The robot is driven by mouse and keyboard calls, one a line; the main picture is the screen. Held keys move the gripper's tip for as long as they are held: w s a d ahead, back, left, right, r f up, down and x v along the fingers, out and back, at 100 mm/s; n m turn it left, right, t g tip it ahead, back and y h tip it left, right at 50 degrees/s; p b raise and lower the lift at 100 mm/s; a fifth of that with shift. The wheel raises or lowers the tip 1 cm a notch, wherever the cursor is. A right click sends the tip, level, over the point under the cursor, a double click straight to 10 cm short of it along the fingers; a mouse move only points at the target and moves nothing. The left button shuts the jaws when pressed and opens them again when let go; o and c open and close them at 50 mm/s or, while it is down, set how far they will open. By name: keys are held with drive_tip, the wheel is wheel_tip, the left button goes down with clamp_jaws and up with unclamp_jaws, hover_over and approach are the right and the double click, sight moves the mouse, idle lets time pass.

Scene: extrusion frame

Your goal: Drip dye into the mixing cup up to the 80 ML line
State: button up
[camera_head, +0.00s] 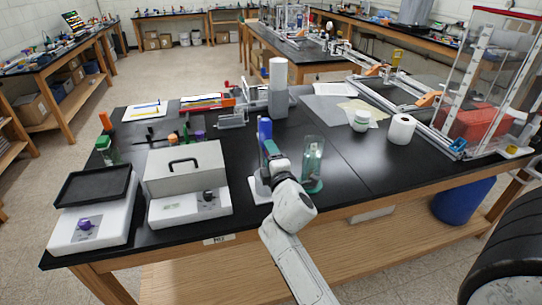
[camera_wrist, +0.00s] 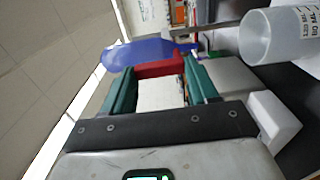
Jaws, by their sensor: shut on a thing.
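My gripper (camera_head: 270,150) is at the front middle of the black bench, with its teal fingers (camera_wrist: 160,72) shut on a blue bottle (camera_head: 265,129). In the wrist view the blue bottle (camera_wrist: 150,50) lies across the picture beyond the fingers, with a red part at the fingertips. A translucent cup with printed marks (camera_wrist: 268,37) is at the upper right there, apart from the bottle. In the head view a clear greenish vessel (camera_head: 314,160) stands upright just right of my gripper.
Two white devices with knobs stand at left, one bearing a black tray (camera_head: 93,184), the other a grey box with a handle (camera_head: 184,166). A grey cylinder (camera_head: 278,88) stands behind my gripper. Bench right of the vessel is clear.

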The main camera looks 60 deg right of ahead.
drive_tip(key=shift+w, duration=0.1)
drive_tip(key=o, duration=1.1)
drive_tip(key=shift+c, duration=0.2)
drive_tip(key=b+v, duration=0.3)
drive_tip(key=v, duration=0.8)
